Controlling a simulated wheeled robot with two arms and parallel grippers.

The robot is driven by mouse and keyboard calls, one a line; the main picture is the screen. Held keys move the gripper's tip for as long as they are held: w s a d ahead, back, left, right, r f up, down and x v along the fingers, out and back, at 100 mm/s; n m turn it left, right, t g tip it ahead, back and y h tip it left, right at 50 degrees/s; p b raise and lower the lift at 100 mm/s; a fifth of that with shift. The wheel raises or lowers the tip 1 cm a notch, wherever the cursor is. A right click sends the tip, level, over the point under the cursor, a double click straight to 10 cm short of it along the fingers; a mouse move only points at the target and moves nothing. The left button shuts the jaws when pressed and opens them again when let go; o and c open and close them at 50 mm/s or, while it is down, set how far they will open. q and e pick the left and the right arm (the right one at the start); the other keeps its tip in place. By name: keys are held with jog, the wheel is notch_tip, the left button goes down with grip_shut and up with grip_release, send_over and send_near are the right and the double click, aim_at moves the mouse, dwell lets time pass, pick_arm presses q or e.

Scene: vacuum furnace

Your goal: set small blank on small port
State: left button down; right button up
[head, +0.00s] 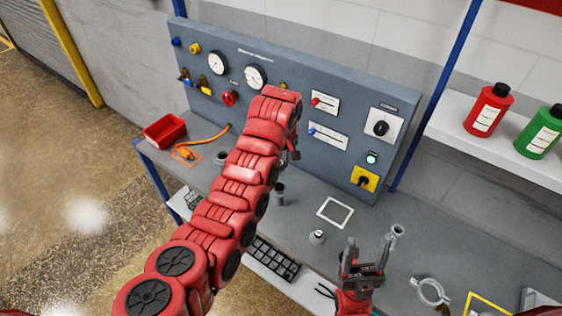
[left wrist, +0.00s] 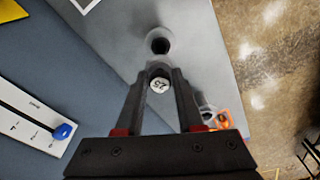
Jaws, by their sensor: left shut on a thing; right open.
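My left gripper (left wrist: 158,90) is shut on a small round pale blank (left wrist: 158,85) with dark marking on its face. In the head view my left arm hides most of this gripper, and the blank is not visible there. A dark-mouthed port (left wrist: 158,42) stands on the bench just beyond the fingertips; it also shows in the head view (head: 280,194). The blank appears apart from it. A second port (head: 222,157) stands near the orange outline, also in the wrist view (left wrist: 206,110). I cannot tell which is the small port. My right gripper (head: 363,258) is open and empty.
The grey control panel (head: 350,90) rises behind the bench (head: 385,215). A white outline (head: 335,212), a small grey fitting (head: 317,238), an upright tube (head: 396,231) and a ring clamp (head: 432,292) lie to the right. A red bin (head: 165,130) sits at the far left.

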aim_at(278, 184)
pick_arm(q)
jog(key=shift+a+f, duration=0.2)
jog(key=shift+f, duration=1.2)
jog(key=shift+f+p, duration=0.5)
jog(key=shift+f, duration=1.35)
jog(key=shift+f+b, duration=0.55)
jog(key=shift+b, duration=0.1)
jog(key=shift+c, duration=2.2)
grip_release()
jog(key=shift+r, duration=0.1)
